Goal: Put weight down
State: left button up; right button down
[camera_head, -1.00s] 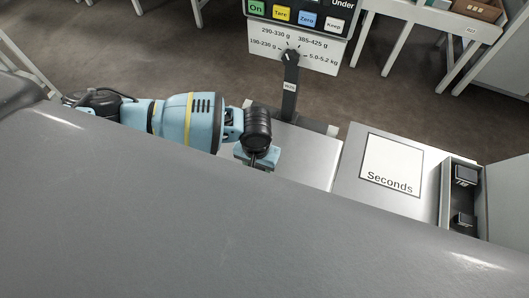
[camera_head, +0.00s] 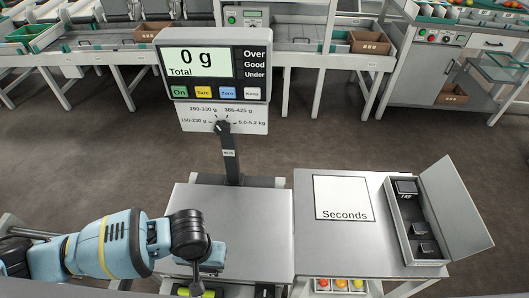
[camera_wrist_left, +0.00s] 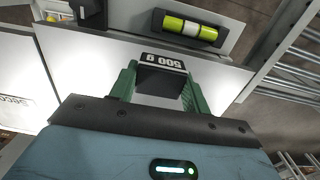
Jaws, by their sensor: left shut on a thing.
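My left gripper (camera_head: 208,256) is over the front left part of the steel scale platform (camera_head: 245,225). In the left wrist view my left gripper (camera_wrist_left: 158,85) has its green fingers on both sides of a black 500 g weight (camera_wrist_left: 163,62), whose label reads upside down. The weight is hidden in the head view, and I cannot tell how far it is above the plate. The scale display (camera_head: 215,65) reads 0 g. The open weight box (camera_head: 408,255) at the right holds several black weights. My right gripper is not in view.
A white "Seconds" square (camera_head: 342,192) lies on the steel table (camera_head: 305,240) right of the scale. The scale post (camera_head: 230,155) rises behind the platform. A yellow-green level vial (camera_wrist_left: 190,28) sits beyond the platform edge in the left wrist view. Much of the platform is clear.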

pick_arm(q)
jog(key=w+a+r, duration=0.2)
jog(key=a+r, duration=0.4)
jog(key=shift+w+a+r, duration=0.15)
jog(key=shift+a+r, duration=0.05)
jog(key=shift+d, duration=0.1)
